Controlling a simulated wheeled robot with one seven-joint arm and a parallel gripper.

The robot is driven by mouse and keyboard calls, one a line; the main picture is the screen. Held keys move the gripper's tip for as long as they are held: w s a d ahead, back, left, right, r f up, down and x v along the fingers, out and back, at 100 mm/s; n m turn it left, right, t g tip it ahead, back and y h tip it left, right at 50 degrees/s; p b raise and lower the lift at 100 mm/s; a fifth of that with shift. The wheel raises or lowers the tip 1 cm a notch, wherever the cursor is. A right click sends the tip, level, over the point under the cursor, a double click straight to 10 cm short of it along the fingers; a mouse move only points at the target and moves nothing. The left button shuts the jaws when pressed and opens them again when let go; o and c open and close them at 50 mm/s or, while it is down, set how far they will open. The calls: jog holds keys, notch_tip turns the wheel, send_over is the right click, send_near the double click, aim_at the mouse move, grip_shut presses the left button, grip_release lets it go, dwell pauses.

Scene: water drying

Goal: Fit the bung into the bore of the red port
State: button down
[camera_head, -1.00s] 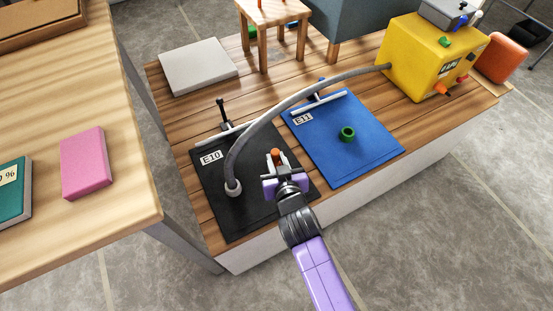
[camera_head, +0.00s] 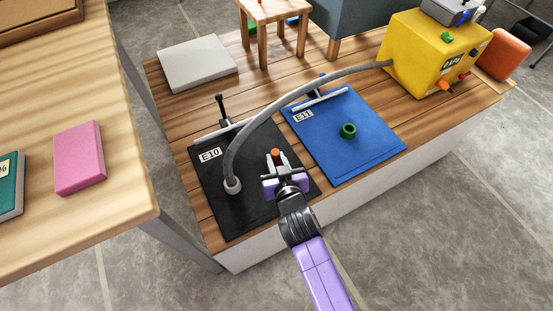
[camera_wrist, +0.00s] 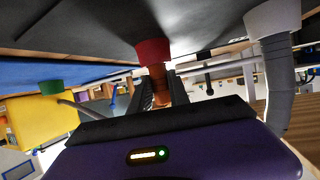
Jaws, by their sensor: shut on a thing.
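The orange bung (camera_head: 275,154) stands up between the fingers of my gripper (camera_head: 277,172), over the black E10 mat (camera_head: 245,214). In the wrist view, which looks upside down, my gripper (camera_wrist: 161,92) is shut on the bung (camera_wrist: 157,78). The red port (camera_wrist: 153,50) sits on the dark mat surface, in line with the bung's end. The bung's end meets or overlaps the port's rim in this view. I cannot tell whether it is inside the bore, which is hidden. The red port is hidden behind my gripper in the head view.
A grey hose (camera_head: 235,150) arches from the yellow box (camera_head: 430,60) to a pale port (camera_head: 232,186) left of my gripper. A green port (camera_head: 348,131) stands on the blue E11 mat (camera_head: 365,168). A black clamp handle (camera_head: 221,107) stands at the E10 mat's back edge.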

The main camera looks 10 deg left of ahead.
jog(key=shift+f+b, duration=0.35)
jog(key=shift+f, duration=0.1)
jog(key=c, duration=1.2)
grip_release()
jog(key=shift+f, duration=0.1)
jog(key=shift+o, duration=0.2)
jog(key=shift+p+v, duration=1.55)
jog(key=shift+v, duration=2.4)
jog(key=shift+a, duration=0.1)
